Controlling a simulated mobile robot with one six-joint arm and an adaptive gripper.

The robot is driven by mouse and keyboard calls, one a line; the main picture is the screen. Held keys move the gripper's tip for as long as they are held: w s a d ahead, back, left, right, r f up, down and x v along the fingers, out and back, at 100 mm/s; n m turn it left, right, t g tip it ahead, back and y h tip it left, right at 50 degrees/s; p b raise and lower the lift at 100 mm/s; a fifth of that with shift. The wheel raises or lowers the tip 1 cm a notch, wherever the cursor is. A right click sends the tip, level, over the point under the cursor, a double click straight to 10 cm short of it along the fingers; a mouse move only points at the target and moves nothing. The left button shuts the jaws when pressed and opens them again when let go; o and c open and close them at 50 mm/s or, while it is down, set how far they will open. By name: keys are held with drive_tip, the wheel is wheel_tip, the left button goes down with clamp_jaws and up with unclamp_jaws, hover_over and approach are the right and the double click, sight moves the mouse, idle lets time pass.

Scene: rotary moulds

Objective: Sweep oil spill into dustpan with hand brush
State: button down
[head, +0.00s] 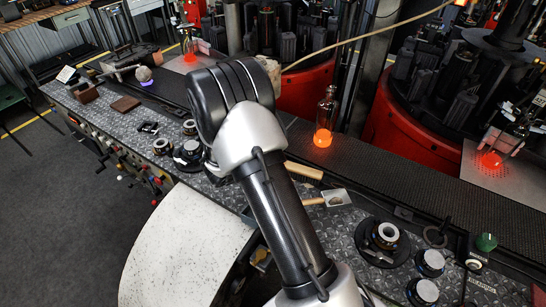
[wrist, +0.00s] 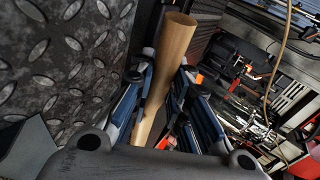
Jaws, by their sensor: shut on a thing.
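My gripper (wrist: 166,72) is shut on a round, light wooden handle (wrist: 176,45) in the wrist view. I take this for the hand brush's handle; no bristles show. In the head view my arm hides the gripper, and a pale wooden handle (head: 303,170) sticks out to the right of the arm. A small metal dustpan (head: 336,198) with a wooden handle lies on the diamond-plate deck just right of my forearm. I cannot make out the oil spill in either view.
The diamond-plate deck (head: 353,214) carries round black fittings (head: 384,236) at right and more at left. A glass bottle with glowing orange bottom (head: 323,137) stands on the dark conveyor strip behind. Red rotary machines (head: 395,125) rise beyond. A pale curved panel (head: 180,245) is at lower left.

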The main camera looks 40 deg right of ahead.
drive_tip(key=shift+s+a, duration=0.2)
drive_tip(key=shift+a, duration=0.45)
drive_tip(key=shift+s+a, duration=0.15)
drive_tip(key=shift+a, duration=0.45)
drive_tip(key=shift+s+a+f, duration=0.1)
drive_tip(key=shift+s+a, duration=0.2)
drive_tip(key=shift+a, duration=0.65)
drive_tip(key=shift+s+a+r+p, duration=0.15)
drive_tip(key=shift+s+a, duration=0.1)
drive_tip(key=shift+a, duration=0.45)
drive_tip(key=shift+s+a+r+p, duration=0.1)
drive_tip(key=shift+s+a+p, duration=0.1)
drive_tip(key=shift+a, duration=0.5)
drive_tip(key=shift+r, duration=0.1)
drive_tip(key=shift+r+p, duration=1.3)
drive_tip(key=shift+r, duration=0.4)
